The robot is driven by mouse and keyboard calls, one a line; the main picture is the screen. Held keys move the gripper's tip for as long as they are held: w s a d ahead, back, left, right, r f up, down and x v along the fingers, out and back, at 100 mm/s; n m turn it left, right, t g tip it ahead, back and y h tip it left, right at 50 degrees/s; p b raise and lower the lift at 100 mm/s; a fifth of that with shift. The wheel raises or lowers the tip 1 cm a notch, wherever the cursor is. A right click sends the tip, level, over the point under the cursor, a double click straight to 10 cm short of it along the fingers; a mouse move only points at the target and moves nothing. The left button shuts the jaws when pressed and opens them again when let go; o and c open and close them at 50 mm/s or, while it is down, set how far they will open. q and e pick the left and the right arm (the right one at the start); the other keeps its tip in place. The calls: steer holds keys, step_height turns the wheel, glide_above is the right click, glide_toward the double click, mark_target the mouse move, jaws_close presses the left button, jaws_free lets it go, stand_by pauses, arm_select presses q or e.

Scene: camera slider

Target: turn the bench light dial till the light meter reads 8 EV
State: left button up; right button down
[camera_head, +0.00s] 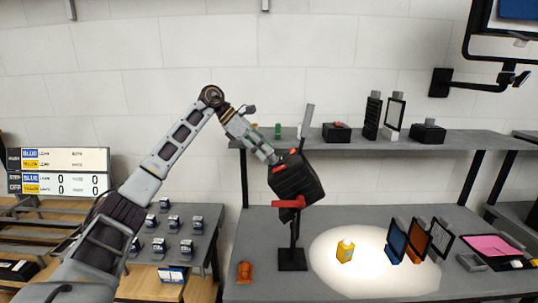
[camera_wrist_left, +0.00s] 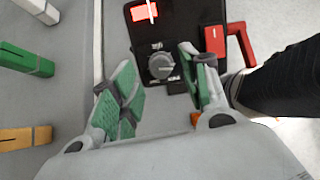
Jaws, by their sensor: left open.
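The bench light is a black box-shaped lamp (camera_head: 297,182) with red parts on a dark stand above the grey bench. Its back panel in the left wrist view carries a round grey dial (camera_wrist_left: 161,66) and a lit red display (camera_wrist_left: 143,12), whose reading is too blurred to tell. My left gripper (camera_head: 268,154) is at the lamp's upper left. In the wrist view the green-padded fingers of the left gripper (camera_wrist_left: 157,88) are open, with the dial between and just beyond them; contact cannot be told. I cannot identify the light meter for certain. My right gripper is out of view.
An orange item (camera_head: 245,271) is left of the lamp stand. A grey shelf (camera_head: 385,146) with black devices runs behind the lamp.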

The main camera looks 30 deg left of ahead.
mark_target(272, 158)
arm_select(q)
steer(key=shift+x, duration=1.5)
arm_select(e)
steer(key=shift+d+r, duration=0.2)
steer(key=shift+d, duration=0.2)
arm_select(q)
jaws_close()
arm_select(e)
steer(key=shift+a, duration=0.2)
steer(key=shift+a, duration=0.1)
